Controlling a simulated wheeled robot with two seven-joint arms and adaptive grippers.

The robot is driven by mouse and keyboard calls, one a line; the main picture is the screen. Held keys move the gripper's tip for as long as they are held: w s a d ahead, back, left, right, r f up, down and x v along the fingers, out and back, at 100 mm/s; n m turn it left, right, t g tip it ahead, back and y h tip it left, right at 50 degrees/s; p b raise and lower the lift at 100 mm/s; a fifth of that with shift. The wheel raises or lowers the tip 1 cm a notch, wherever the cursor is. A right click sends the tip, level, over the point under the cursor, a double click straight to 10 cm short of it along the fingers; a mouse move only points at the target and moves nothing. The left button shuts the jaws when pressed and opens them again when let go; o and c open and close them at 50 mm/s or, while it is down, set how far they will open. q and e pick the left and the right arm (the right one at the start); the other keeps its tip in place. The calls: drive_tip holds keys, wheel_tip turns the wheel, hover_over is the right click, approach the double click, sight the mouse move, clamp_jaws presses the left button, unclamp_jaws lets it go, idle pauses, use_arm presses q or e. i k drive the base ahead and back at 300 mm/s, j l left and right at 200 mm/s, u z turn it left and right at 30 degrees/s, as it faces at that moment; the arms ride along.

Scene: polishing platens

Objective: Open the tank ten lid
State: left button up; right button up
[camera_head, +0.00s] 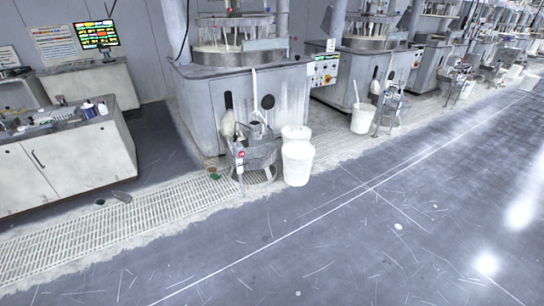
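A round metal tank (262,157) on legs stands on the floor grating in front of the nearest polishing machine. A small red-and-white tag (240,154) is on its left side, too small to read. Its top carries a dark fitting, and I cannot tell whether a lid is open or shut. A similar metal stand (391,112) is by the second machine. I cannot tell which tank is number ten. Neither of my grippers shows in this view.
White buckets (298,162) stand just right of the near tank. The large grey polishing machine (240,85) is behind it. A white cabinet counter (70,165) is at the left.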

sight(264, 148)
drive_tip(key=i+z, duration=0.15)
drive_tip(key=i, duration=0.75)
